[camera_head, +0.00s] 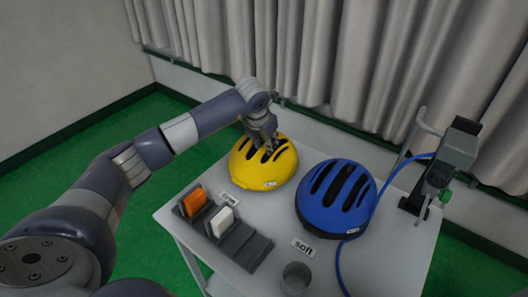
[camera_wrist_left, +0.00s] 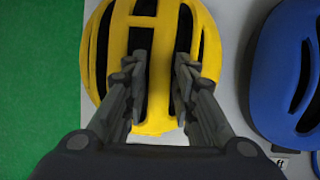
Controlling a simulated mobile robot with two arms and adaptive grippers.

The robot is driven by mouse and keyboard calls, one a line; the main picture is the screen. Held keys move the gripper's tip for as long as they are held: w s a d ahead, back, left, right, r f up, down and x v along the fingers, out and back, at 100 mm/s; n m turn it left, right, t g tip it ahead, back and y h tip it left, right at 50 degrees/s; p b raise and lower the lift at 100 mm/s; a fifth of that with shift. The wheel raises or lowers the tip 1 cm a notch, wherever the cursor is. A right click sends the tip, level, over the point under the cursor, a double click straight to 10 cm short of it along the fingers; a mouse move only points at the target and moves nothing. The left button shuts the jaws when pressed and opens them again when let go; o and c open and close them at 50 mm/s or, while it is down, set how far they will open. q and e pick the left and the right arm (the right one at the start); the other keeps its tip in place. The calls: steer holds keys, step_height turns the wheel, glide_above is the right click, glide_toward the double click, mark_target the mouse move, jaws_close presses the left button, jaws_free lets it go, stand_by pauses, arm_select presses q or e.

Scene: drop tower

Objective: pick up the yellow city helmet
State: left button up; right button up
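The yellow helmet (camera_head: 263,162) sits on the grey table at its back left, vents upward. My left gripper (camera_head: 268,146) is over its top, pointing down. In the left wrist view, my gripper's two fingers (camera_wrist_left: 160,72) stand apart at the vents on either side of the yellow helmet's middle rib (camera_wrist_left: 160,112). The fingers are close to the rib, but I cannot tell whether they press on it. My right gripper is not in view.
A blue helmet (camera_head: 336,198) stands close to the right, with a blue hose beside it. A dark rack (camera_head: 240,249) with an orange and a white block is in front.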

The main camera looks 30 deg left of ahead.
arm_select(q)
steer(key=shift+w+f, duration=0.1)
steer(key=shift+f, duration=0.1)
jaws_close()
steer(key=shift+r, duration=0.1)
